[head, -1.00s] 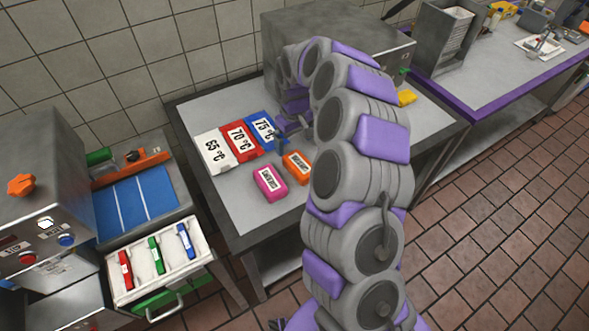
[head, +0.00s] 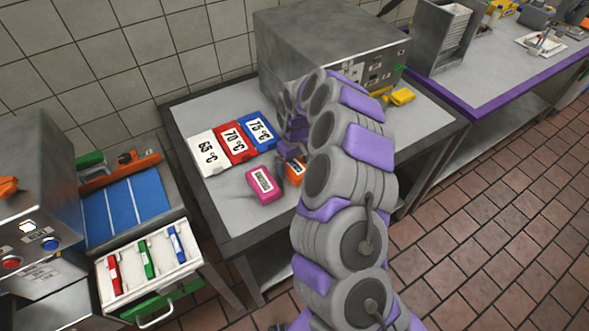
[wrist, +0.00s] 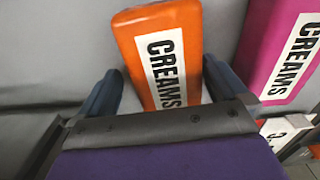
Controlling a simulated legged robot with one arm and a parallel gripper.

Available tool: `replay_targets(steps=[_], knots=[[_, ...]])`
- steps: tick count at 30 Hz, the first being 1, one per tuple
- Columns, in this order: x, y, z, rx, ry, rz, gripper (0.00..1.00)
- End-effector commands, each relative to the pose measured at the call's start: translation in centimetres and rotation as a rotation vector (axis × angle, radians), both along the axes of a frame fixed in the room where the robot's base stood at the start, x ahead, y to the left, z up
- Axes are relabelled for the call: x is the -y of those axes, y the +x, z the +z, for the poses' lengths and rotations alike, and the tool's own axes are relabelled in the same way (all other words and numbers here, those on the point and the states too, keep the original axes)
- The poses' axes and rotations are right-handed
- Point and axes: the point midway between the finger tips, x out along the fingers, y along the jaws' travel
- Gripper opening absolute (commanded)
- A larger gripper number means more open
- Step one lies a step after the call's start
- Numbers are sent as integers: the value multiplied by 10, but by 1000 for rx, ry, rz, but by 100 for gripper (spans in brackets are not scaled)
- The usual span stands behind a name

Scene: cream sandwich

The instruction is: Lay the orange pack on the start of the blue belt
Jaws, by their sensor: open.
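The orange pack (head: 294,172) lies on the grey table, partly hidden by my arm in the head view. In the wrist view the orange pack (wrist: 160,50) shows a white label reading CREAMS. My gripper (wrist: 163,82) is open, with one finger on each side of the pack's near end; I cannot tell whether they touch it. In the head view my gripper (head: 290,152) is just over the pack, mostly hidden by the arm. The blue belt (head: 124,205), with white cross lines, is on the machine at the left.
A pink pack (head: 262,185) lies just left of the orange one. White (head: 207,153), red (head: 236,142) and blue (head: 258,131) temperature blocks stand behind. An open drawer (head: 188,262) with coloured clips is below the belt. A steel machine (head: 330,50) stands at the back.

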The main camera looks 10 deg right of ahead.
Motion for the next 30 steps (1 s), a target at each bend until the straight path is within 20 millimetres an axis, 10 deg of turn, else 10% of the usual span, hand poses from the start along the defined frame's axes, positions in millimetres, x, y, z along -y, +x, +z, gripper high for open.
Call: replay_targets(steps=[4, 23, 30], knots=[[-5, 0, 1, 1, -5, 3, 100], [-2, 1, 1, 1, -2, 1, 40], [-5, 1, 3, 1, -6, 2, 40]])
